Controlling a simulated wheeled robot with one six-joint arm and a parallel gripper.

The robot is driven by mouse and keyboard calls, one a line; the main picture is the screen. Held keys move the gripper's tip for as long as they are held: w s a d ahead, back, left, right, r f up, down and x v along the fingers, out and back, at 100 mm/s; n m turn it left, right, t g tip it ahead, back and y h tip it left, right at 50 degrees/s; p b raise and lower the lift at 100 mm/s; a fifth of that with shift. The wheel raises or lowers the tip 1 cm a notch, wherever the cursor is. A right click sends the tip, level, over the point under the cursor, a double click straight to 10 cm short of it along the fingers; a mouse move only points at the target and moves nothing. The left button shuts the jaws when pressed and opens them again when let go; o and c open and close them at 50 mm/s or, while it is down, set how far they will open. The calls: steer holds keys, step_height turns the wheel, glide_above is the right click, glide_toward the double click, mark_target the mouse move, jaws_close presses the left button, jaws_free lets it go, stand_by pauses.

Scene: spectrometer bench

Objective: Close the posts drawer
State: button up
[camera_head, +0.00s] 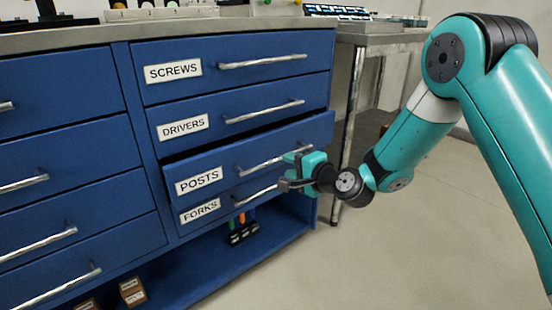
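The posts drawer (216,174) is blue with a white POSTS label and stands out partway from the cabinet, with a dark gap above its front. Its silver bar handle (262,159) runs along the right half of its front. My gripper (288,172) is at the right end of this handle, in front of the drawer. The fingers are small and partly overlap the handle, so I cannot tell whether they touch it or are shut.
The screws drawer (215,72) and drivers drawer (222,117) above look closed. The forks drawer (205,212) is just below, partly covered by the posts drawer. A side table (378,38) stands behind at the right. The floor (390,255) at the lower right is clear.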

mark_target(277, 161)
steer(key=x, duration=0.7)
steer(key=shift+b, duration=0.4)
jaws_close()
